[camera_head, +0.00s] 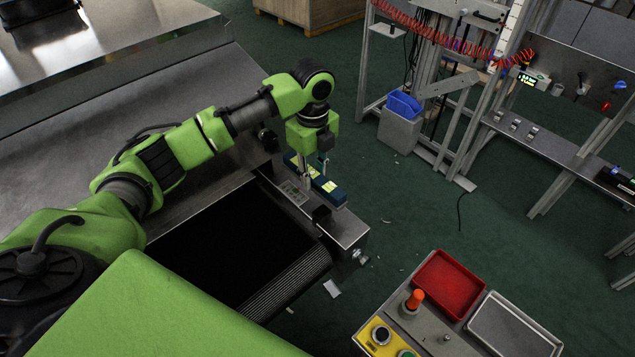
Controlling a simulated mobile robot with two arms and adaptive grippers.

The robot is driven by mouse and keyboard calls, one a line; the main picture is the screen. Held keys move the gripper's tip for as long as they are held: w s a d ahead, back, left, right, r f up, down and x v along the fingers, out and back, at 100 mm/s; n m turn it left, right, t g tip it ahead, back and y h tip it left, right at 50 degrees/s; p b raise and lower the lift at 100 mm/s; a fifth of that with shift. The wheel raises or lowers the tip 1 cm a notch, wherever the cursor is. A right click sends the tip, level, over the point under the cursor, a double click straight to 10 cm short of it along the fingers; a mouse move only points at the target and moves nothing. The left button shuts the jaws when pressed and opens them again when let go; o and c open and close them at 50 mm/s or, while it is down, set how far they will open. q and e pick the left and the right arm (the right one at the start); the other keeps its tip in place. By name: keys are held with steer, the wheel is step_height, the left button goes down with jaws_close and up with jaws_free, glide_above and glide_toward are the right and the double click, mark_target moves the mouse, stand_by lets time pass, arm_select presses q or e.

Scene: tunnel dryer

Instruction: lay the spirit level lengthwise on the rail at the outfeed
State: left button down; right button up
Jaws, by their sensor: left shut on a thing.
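The spirit level (329,191), a dark blue bar with yellow-green patches, is at the outfeed end, below my left wrist. My left gripper (314,180) points down and is shut on it; the fingers partly hide it. The metal rail (343,228) runs along the right side of the black outfeed belt. The level lies roughly parallel to the rail and appears over or beside its far edge. I cannot tell whether it touches the rail. My right gripper is not in view.
A control stand with a red tray (449,284) and a grey tray (512,327) is at lower right. A metal frame with a blue-topped bin (400,127) stands behind.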

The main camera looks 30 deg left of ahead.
mark_target(317, 185)
arm_select(q)
steer(key=shift+w+d+f, duration=0.1)
steer(key=shift+w+f, duration=0.9)
steer(key=shift+f, duration=0.1)
steer(key=shift+f+p, duration=0.5)
steer(key=shift+f, duration=1.05)
steer(key=c, duration=1.7)
jaws_free()
steer(key=shift+f, duration=0.2)
steer(key=shift+r, duration=0.1)
step_height(317, 185, up, 12)
steer(key=shift+r+b, duration=0.1)
steer(key=shift+b, duration=0.4)
